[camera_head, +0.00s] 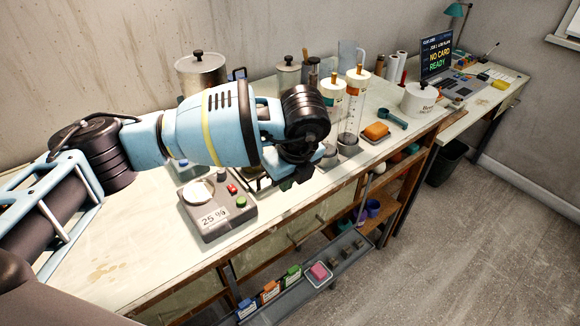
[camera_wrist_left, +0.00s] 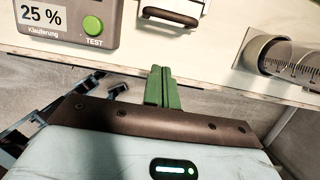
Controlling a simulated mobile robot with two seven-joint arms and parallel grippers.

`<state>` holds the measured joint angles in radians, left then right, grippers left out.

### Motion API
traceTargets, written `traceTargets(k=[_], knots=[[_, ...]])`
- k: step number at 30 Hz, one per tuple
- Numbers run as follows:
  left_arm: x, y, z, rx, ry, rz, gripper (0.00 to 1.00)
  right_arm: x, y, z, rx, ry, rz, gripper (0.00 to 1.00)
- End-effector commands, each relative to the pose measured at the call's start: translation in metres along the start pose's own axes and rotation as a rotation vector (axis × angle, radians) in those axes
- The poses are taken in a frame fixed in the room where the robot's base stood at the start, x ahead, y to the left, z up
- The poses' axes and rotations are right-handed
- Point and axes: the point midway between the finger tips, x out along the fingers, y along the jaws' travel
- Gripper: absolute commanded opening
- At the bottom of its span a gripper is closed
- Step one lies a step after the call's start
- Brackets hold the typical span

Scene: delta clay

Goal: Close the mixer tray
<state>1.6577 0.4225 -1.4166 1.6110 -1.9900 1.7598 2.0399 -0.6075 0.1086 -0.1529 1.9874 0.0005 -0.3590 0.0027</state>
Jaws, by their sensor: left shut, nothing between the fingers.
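A long grey tray (camera_head: 340,277) sticks out below the front of the workbench in the head view. It holds several small boxes with blue, orange and green tops, a pink block in a clear dish (camera_head: 318,273) and dark round pegs. I take it for the mixer tray. My left gripper (camera_head: 287,185) is above the bench's front edge, higher than the tray and apart from it. In the left wrist view its green fingers (camera_wrist_left: 160,88) are together with nothing between them. My right gripper is not in view.
A grey control box (camera_head: 215,207) reading 25 % stands on the bench near my left arm. Clear cylinders (camera_head: 352,112), an orange sponge (camera_head: 376,131) and a white pot (camera_head: 420,100) stand to the right. The floor (camera_head: 460,240) in front is clear.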

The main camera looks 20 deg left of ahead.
Motion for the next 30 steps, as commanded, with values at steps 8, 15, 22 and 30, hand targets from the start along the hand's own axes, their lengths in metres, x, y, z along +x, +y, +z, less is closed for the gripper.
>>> traceTargets(k=[8,15,22,30], knots=[[0.021,0.0,0.025,-0.004,-0.003,-0.002,0.0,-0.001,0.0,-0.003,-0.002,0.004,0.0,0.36],[0.023,0.0,0.039,-0.001,-0.001,0.0,0.0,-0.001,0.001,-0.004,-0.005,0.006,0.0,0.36],[0.024,0.0,0.041,0.0,0.0,0.0,0.0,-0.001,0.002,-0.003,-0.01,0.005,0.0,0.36],[0.028,0.0,0.058,-0.006,0.0,0.0,0.0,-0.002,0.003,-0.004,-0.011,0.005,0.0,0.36]])
